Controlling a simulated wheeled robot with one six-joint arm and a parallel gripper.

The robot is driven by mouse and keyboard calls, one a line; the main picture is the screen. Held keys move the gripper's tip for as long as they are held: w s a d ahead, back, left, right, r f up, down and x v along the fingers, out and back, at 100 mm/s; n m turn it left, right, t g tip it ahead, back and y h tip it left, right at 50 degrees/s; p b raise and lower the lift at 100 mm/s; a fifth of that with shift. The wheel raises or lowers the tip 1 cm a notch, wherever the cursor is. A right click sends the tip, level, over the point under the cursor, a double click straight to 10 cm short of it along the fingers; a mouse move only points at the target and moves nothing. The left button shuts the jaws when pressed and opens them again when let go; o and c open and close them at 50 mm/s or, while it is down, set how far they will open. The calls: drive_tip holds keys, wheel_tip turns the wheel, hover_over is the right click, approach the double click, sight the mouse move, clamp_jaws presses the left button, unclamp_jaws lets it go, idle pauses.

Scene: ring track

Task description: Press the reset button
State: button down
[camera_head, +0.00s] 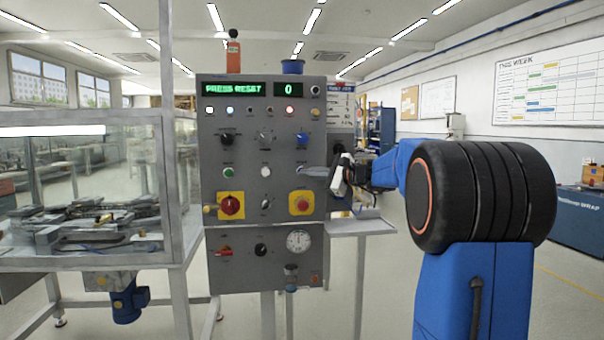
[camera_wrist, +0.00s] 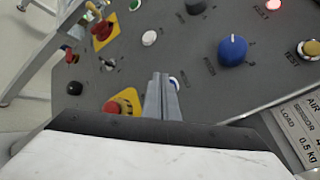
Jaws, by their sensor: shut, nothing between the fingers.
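The grey control panel (camera_head: 245,155) faces me, with "PRESS RESET" and "0" on its green displays. In the wrist view, a round button with a blue edge (camera_wrist: 175,82) shows just beside my fingertips, partly hidden by them. It sits in the row with the white button (camera_wrist: 149,38) and the green button (camera_wrist: 195,5); I cannot read its label. My gripper (camera_wrist: 160,77) is shut and empty, fingers pointing at the panel. In the head view my gripper (camera_head: 303,171) covers that button's spot. I cannot tell whether the fingertips touch anything.
A blue knob (camera_wrist: 232,50) and a red mushroom button (camera_wrist: 122,106) on yellow lie close to the fingers. A red lamp (camera_head: 289,111) is lit. A red rotary switch (camera_head: 231,205) sits lower left. A glass-sided enclosure (camera_head: 85,190) stands left of the panel.

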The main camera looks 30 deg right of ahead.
drive_tip(key=shift+w, duration=0.15)
drive_tip(key=shift+w+d, duration=0.15)
drive_tip(key=shift+w, duration=0.1)
drive_tip(key=shift+w+d, duration=0.1)
drive_tip(key=shift+w, duration=0.3)
idle(0.8)
drive_tip(key=shift+s, duration=0.1)
drive_tip(key=shift+s+a, duration=0.25)
drive_tip(key=shift+s, duration=0.45)
drive_tip(key=shift+s, duration=0.1)
drive_tip(key=s, duration=0.1)
drive_tip(key=s+a, duration=0.1)
drive_tip(key=s, duration=0.2)
drive_tip(key=shift+s+a, duration=0.25)
drive_tip(key=shift+s, duration=0.05)
drive_tip(key=shift+a, duration=0.1)
idle(0.9)
